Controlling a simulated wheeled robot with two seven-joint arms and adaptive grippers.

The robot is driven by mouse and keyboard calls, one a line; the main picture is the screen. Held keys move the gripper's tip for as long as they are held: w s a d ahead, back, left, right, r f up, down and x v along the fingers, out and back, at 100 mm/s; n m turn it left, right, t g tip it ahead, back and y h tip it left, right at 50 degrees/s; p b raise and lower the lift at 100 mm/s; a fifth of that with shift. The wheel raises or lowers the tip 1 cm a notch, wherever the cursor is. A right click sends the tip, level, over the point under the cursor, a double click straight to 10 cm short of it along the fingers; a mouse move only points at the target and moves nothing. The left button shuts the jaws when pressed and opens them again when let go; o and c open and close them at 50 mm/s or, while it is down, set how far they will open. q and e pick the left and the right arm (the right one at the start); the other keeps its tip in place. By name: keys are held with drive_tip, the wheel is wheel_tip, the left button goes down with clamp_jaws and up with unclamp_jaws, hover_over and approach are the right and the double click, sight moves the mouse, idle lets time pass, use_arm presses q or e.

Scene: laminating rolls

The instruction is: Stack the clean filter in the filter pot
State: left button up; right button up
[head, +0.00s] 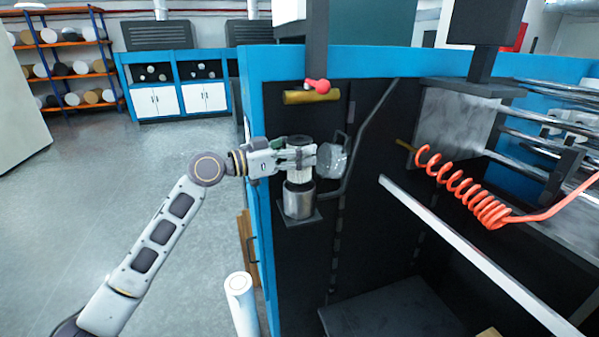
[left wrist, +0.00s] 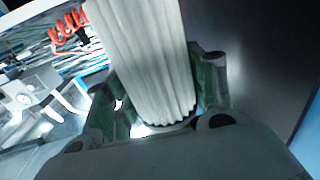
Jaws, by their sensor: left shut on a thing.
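My left gripper (head: 305,158) is shut on the clean filter (head: 299,175), a white pleated cylinder held about upright. The filter pot (head: 298,203), a silver metal cup, stands on a small dark shelf on the machine's side, directly below the filter. The filter's lower end is at the pot's mouth in the head view; I cannot tell how far it is inside. In the left wrist view the pleated filter (left wrist: 145,60) stands between the two fingers, and the pot cannot be made out. My right gripper is not in view.
A red-knobbed valve (head: 317,86) is above. A red coiled hose (head: 470,190) hangs at the right. A white roll (head: 241,300) stands below; open floor lies left.

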sight(299, 174)
use_arm(q)
drive_tip(key=shift+f, duration=0.9)
drive_tip(key=shift+f+p, duration=0.35)
drive_tip(key=shift+f, duration=1.55)
drive_tip(key=shift+f+b, duration=0.6)
drive_tip(key=shift+b, duration=0.25)
drive_tip(key=o, duration=1)
drive_tip(key=shift+r, duration=0.15)
